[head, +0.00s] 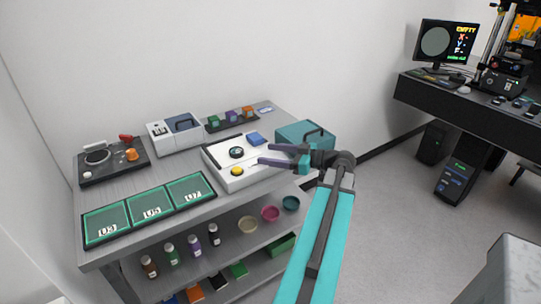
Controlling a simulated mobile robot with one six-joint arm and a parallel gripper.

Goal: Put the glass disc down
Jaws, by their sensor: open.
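My gripper (265,154) is open, its two purple fingers spread and pointing left over the white flat instrument (262,174) on the bench. I see nothing between the fingers. A small dark round piece with a pale centre (236,153) sits on the white instrument, left of the fingertips and apart from them in the picture. I cannot tell whether this is the glass disc or a fixed part of the instrument. A yellow round knob (237,171) is just in front of it. No other clear glass disc can be made out.
Green-framed trays marked 03 (105,224), 05 (151,207) and 07 (190,190) lie along the bench front. A black device (113,167) stands at left, a white box (174,132) behind, and a teal case (305,137) at right. Bottles and bowls fill the shelf below.

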